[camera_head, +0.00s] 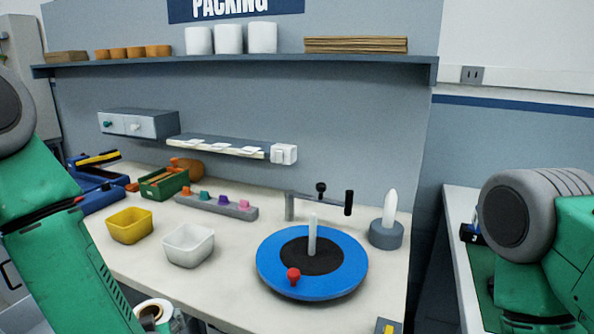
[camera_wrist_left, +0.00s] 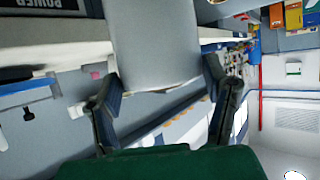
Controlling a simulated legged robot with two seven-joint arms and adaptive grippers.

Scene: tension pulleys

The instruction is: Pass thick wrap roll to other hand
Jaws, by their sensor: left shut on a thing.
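The thick wrap roll (camera_head: 150,314) shows at the bottom edge of the head view as a white roll with a brown core, partly cut off by the frame and my left arm. In the left wrist view the roll (camera_wrist_left: 155,42) is a broad pale grey cylinder. My left gripper (camera_wrist_left: 160,78) has its two dark fingers on either side of the roll and is shut on it. The roll is held in front of the table's near edge. My right arm shows at the right of the head view, but its gripper is hidden.
The white table (camera_head: 222,289) carries a blue turntable (camera_head: 347,282) with an upright rod, a yellow bin (camera_head: 130,226), a white bin (camera_head: 189,246) and a grey post stand (camera_head: 386,236). A shelf (camera_head: 250,62) with white rolls runs along the back wall.

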